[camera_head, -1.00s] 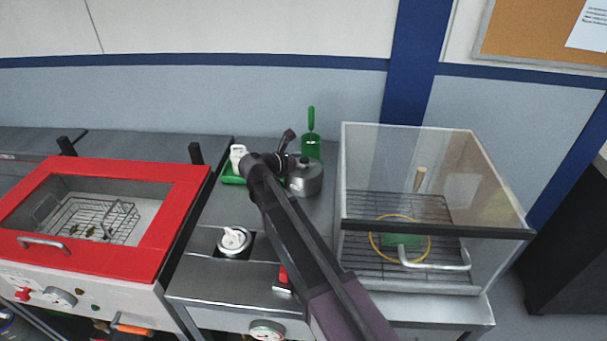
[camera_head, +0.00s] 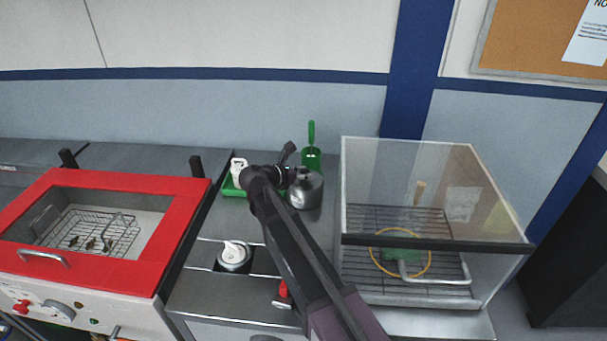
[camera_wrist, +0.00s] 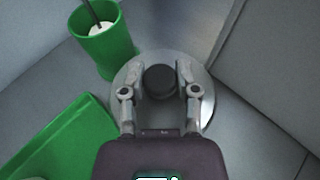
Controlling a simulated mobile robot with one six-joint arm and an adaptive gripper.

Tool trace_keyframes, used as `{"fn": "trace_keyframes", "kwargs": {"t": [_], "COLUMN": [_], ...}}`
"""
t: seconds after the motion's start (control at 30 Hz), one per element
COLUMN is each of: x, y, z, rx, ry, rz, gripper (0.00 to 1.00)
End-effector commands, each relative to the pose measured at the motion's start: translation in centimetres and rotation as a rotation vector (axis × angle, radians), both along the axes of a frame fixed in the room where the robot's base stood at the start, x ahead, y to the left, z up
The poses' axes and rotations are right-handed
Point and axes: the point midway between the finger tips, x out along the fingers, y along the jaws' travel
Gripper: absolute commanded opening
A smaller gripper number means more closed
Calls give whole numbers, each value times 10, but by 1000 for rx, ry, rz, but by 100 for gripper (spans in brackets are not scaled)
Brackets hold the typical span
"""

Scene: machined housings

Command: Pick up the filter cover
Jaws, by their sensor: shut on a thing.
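The filter cover looks to be the round grey metal piece (camera_wrist: 207,108) with a black knob (camera_wrist: 158,82) in the wrist view. In the head view it is the grey metal cylinder (camera_head: 306,192) on the worktop, right of the green tray. My gripper (camera_wrist: 158,76) has one finger on each side of the black knob and is shut on it. In the head view my dark arm reaches up to it from below, and my gripper (camera_head: 296,172) is small at the cover's top. Whether the cover is clear of what is under it cannot be told.
A green cup (camera_wrist: 105,45) with a stick-like tool stands close behind the cover. A green tray (camera_wrist: 65,140) lies to the left, with a white item in it. A clear-walled cabinet (camera_head: 435,190) stands right. A red-framed fryer-like unit (camera_head: 182,205) is left.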

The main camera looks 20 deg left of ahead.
Motion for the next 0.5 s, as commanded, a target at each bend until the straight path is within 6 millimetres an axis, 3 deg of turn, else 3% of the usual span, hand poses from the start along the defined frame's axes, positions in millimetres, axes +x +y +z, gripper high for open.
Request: {"fn": "trace_keyframes", "kwargs": {"t": [0.37, 0.5], "x": [0, -32], "y": [0, -12], "z": [34, 34], "rx": [-1, -1], "ry": [-1, -1], "rz": [0, 2], "gripper": [0, 0]}}
